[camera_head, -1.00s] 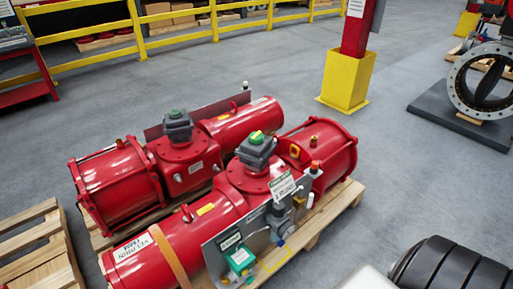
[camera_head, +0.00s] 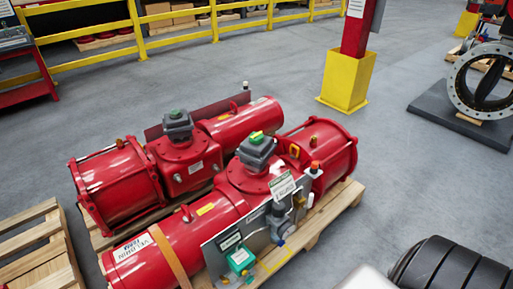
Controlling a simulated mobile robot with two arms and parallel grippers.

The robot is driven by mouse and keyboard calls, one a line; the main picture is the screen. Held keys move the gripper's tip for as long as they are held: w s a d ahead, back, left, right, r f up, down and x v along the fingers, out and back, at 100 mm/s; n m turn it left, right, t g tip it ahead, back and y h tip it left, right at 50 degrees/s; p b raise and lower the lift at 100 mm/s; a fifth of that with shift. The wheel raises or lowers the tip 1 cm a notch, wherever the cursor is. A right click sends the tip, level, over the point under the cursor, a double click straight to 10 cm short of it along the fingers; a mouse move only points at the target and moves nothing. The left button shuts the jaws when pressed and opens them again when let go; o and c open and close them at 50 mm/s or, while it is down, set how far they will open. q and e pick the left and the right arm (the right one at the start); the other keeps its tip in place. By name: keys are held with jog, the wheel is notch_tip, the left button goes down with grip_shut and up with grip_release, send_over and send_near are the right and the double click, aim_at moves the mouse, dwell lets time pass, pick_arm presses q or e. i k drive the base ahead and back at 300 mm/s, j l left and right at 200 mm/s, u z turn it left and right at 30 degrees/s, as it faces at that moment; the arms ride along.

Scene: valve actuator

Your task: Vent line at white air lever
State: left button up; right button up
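Two red valve actuators lie side by side on a wooden pallet. The nearer actuator (camera_head: 232,207) carries a grey panel (camera_head: 213,258) on its front side, with a green-and-white box (camera_head: 240,258), grey fittings (camera_head: 279,222) and small tags. A small white part (camera_head: 310,200) stands at the panel's right end, below a red-capped fitting (camera_head: 315,167). I cannot tell whether this white part is the air lever. A grey box with a green-yellow top (camera_head: 256,150) sits on the nearer actuator. Neither of my grippers is in view.
The farther red actuator (camera_head: 182,160) lies just behind. An empty pallet (camera_head: 35,243) is at lower left. A yellow-based red post (camera_head: 347,80) stands behind, and a large flanged valve (camera_head: 462,90) rests on a dark slab at right.

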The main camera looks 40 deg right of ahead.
aim_at(306, 206)
jog(key=z, duration=1.7)
